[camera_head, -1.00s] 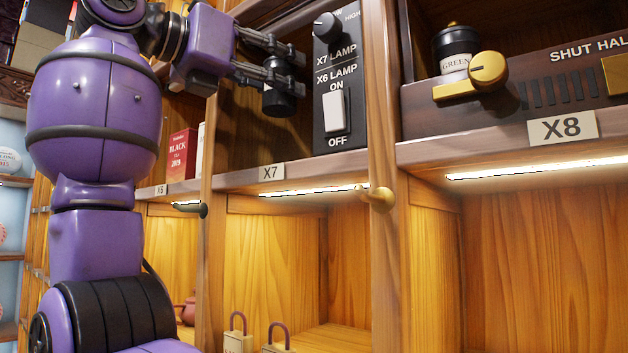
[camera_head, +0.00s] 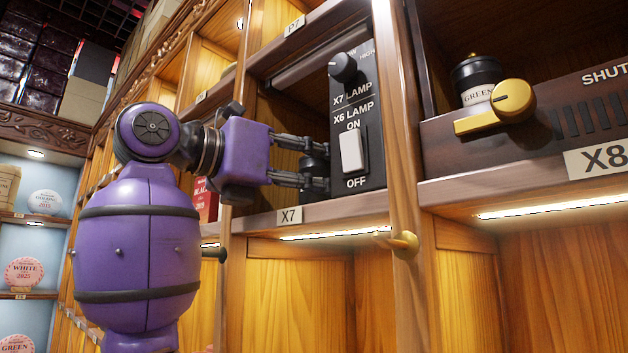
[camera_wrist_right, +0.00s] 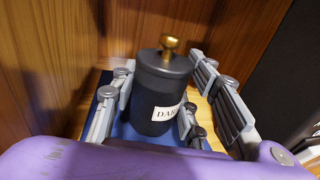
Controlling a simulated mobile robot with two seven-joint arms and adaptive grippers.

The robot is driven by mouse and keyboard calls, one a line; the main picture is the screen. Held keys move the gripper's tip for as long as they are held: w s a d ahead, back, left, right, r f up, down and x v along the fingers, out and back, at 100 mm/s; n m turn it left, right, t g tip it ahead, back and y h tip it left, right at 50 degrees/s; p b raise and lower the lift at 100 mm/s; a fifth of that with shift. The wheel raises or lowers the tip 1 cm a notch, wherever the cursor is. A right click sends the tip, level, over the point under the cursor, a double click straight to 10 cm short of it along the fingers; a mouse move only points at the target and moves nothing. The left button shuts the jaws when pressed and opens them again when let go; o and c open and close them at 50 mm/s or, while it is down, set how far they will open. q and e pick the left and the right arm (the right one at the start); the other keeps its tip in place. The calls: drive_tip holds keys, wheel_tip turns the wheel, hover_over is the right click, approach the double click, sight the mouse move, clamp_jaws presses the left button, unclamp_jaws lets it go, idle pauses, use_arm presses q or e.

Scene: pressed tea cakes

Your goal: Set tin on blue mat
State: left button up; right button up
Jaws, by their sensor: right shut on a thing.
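The tin is a dark cylinder with a brass knob and a white label that begins "DA"; it shows in the right wrist view (camera_wrist_right: 158,95) and in the head view (camera_head: 314,164). My right gripper (camera_head: 316,166) is shut around it, inside compartment X7. In the right wrist view, a finger pair of my right gripper (camera_wrist_right: 158,98) lies on each side of the tin. The blue mat (camera_wrist_right: 122,131) lies under the upright tin. I cannot tell whether the tin's base touches it. My left gripper is not in view.
A black lamp switch panel (camera_head: 357,120) stands close to the right of the tin. X7's wooden side wall (camera_wrist_right: 45,60) is on the left. A red box (camera_head: 205,200) is in X6.

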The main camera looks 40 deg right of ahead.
drive_tip(key=shift+f, duration=0.3)
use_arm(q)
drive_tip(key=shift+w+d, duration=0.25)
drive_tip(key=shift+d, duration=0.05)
use_arm(e)
drive_tip(key=shift+w, duration=0.1)
drive_tip(key=shift+f, duration=0.15)
